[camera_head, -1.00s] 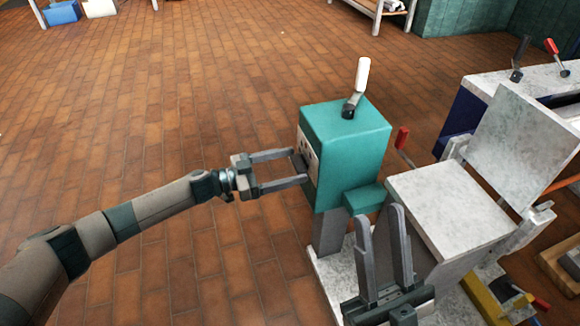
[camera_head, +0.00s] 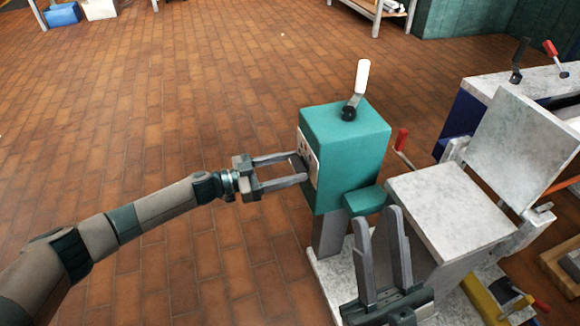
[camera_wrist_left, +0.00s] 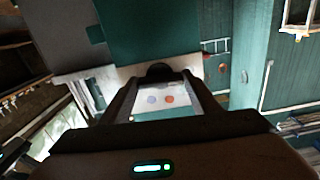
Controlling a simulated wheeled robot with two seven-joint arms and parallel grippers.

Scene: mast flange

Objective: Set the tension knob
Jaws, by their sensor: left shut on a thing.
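The tension knob (camera_head: 298,164) is a dark knob on the pale front panel of the teal box (camera_head: 345,140). My left gripper (camera_head: 298,167) reaches it from the left, with its fingers shut on the knob. In the left wrist view the dark round top of the knob (camera_wrist_left: 159,70) shows between the fingers, in front of the white panel (camera_wrist_left: 165,102) with a blue and an orange dot. Any scale or pointer on the knob is too small to read. My right gripper (camera_head: 377,214) is empty, its fingertips apart, in front of the teal box's lower part.
A white-handled lever (camera_head: 361,78) stands on top of the box. A red-handled lever (camera_head: 402,139) and a pale machine with a flat bed (camera_head: 450,205) and upright plate (camera_head: 528,145) stand to the right. The tiled floor (camera_head: 170,100) at left is clear.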

